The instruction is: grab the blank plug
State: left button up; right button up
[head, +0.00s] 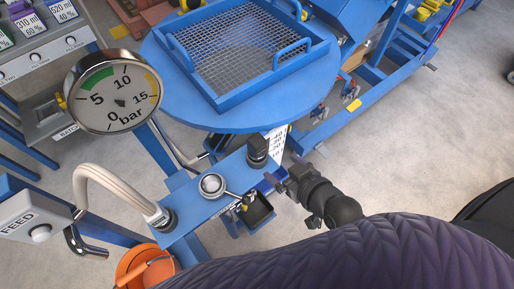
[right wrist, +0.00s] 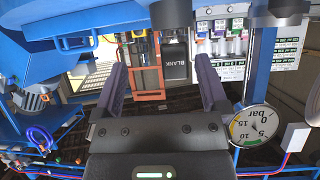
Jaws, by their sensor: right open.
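The blank plug (head: 258,147) is a black block standing at the right end of the blue panel in the head view. My right gripper (head: 284,172) is beside the panel, just right of and below the plug in the head view. Its two purple fingers are apart in the right wrist view (right wrist: 160,66), with nothing gripped between them. The exact gap to the plug is hard to tell. My left gripper is not in view.
A ball-ended lever (head: 212,185) and a braided hose (head: 120,192) sit on the panel left of the plug. A small dark tray (head: 258,212) is below. A pressure gauge (head: 113,91) stands at left. A round blue table with a mesh basket (head: 240,60) lies behind.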

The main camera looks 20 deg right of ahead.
jog(key=t+y, duration=0.1)
send_near(253, 140)
jog(key=shift+w+d+f+n, duration=0.1)
jog(key=shift+w+f+n, duration=0.2)
jog(key=shift+w+f, duration=0.8)
jog(key=b+x, duration=0.3)
jog(key=x, duration=0.6)
jog(key=shift+s+f, duration=0.15)
grip_shut()
